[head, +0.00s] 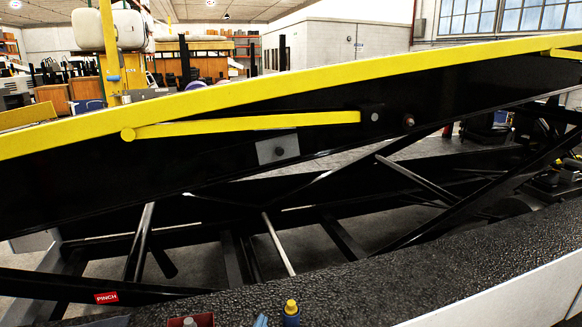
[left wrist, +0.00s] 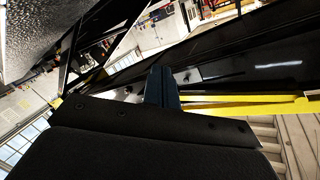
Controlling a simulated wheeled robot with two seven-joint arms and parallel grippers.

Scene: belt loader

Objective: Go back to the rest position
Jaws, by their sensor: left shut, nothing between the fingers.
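My left gripper (left wrist: 163,88) shows in the left wrist view, its two dark fingers together with nothing between them. Beyond it is the belt loader's dark side, with a yellow bar (left wrist: 245,106) to the right of the fingertips. In the head view the belt loader's boom (head: 70,190) slopes up to the right, with a yellow top edge (head: 290,82). A yellow bar (head: 245,124) lies along its side. I cannot make out either gripper in the head view. My right gripper shows in neither view.
Crossed struts (head: 415,180) and a silver rod (head: 278,243) fill the space under the boom. A rough black deck (head: 420,245) runs along the front.

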